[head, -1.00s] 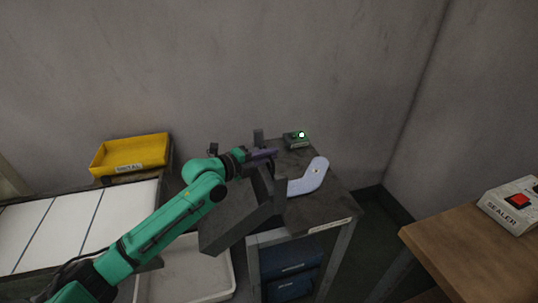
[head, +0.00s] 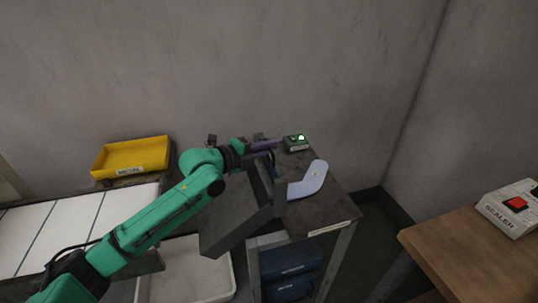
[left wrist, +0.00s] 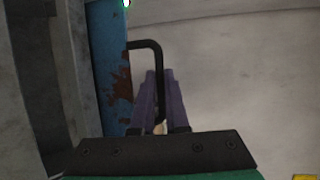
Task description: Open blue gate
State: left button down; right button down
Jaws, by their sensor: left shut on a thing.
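The blue gate (left wrist: 112,75) is a narrow, rusty upright panel in the left wrist view. A black bent-rod handle (left wrist: 157,62) sticks out from its right side. My left gripper (left wrist: 161,85) has purple fingers, one on each side of the handle, and is shut on it. In the head view my left gripper (head: 266,145) is at the back of the dark stand, beyond the grey chute (head: 235,215). There the gate is mostly hidden behind the chute and my arm. My right gripper is not in view.
A light-blue sock-shaped board (head: 308,180) lies on the dark stand top (head: 325,210). A small box with a lit green light (head: 297,143) stands behind it. A yellow metal bin (head: 131,155) is at left. A sealer (head: 514,206) sits on the wooden table (head: 480,250).

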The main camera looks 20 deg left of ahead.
pick_arm(q)
notch_tip(320, 180, up, 2)
jog(key=shift+r, duration=0.1)
jog(key=c, duration=0.9)
grip_release()
jog(key=p+v, duration=1.2)
jog(key=v, duration=0.2)
jog(key=shift+s+a, duration=0.25)
